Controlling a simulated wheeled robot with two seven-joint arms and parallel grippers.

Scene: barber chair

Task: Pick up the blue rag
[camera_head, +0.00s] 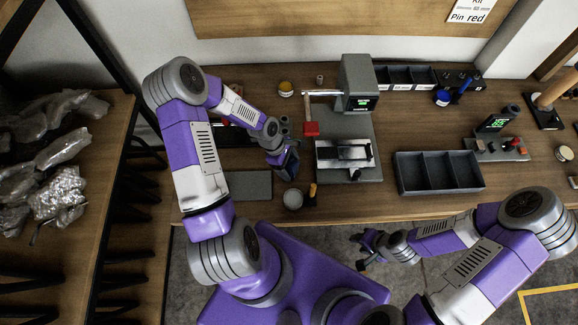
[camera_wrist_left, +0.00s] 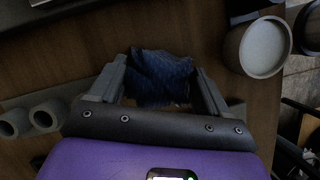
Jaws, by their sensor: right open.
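The blue rag (camera_wrist_left: 160,78) is dark, wrinkled and bunched between the two fingers of my left gripper (camera_wrist_left: 158,88) in the left wrist view. It fills most of the gap, and the fingers stand well apart on either side. I cannot tell whether they press on it. In the head view my left gripper (camera_head: 288,168) points down over the front of the workbench, left of the grey machine, and mostly hides the rag. My right gripper (camera_head: 362,252) is open and empty, low in front of the bench edge.
A pale round cup (camera_head: 293,199) stands close to my left gripper, near the front of the workbench (camera_head: 370,208). The grey machine (camera_head: 359,85) stands to the right, then a dark divided tray (camera_head: 440,172). A shelf with plastic-wrapped items (camera_head: 60,185) is at left.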

